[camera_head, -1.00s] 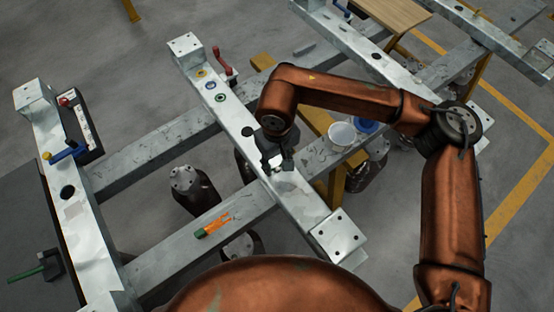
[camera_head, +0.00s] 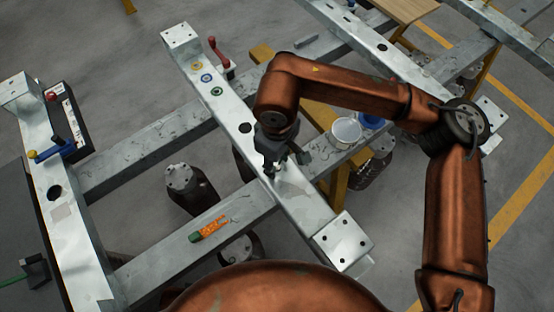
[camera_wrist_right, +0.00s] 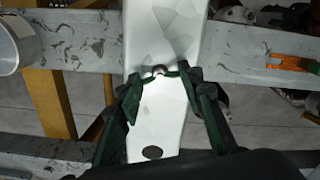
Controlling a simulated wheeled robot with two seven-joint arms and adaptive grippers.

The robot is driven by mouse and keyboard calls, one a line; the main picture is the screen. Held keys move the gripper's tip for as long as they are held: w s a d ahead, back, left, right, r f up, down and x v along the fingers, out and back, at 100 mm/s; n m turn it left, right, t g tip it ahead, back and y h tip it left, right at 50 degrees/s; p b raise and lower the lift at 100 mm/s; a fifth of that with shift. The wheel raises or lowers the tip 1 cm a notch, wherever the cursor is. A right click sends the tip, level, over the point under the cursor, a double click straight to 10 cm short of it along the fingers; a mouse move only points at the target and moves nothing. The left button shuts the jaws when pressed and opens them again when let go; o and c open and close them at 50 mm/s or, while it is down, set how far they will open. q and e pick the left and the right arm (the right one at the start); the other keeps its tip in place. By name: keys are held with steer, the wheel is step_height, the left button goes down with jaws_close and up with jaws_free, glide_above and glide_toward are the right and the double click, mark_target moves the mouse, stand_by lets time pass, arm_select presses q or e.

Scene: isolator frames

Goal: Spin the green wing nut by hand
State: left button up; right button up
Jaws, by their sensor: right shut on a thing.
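My right gripper (camera_head: 271,172) is over the middle pale metal beam (camera_head: 290,195), pointing down, with its fingertips close to the beam's top. In the right wrist view, its dark green fingers (camera_wrist_right: 160,73) come in from both sides and close on a small thing on the beam. I take this for the green wing nut (camera_wrist_right: 160,69); a small pinkish stud end shows at its middle. The fingers hide much of it, and its wings are hard to tell from the dark fingertips. In the head view the gripper covers it. My left gripper is not in view.
Yellow, blue and green rings (camera_head: 207,78) and a red lever (camera_head: 218,52) sit farther up the beam. An orange tool with a green end (camera_head: 209,229) lies on the cross beam. A white tub (camera_head: 346,131) stands right of the gripper. A blue-handled valve (camera_head: 55,150) is at left.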

mark_target(277, 165)
steer(key=shift+f, duration=0.1)
steer(key=o, duration=1.2)
steer(key=shift+c, duration=0.2)
step_height(277, 165, up, 12)
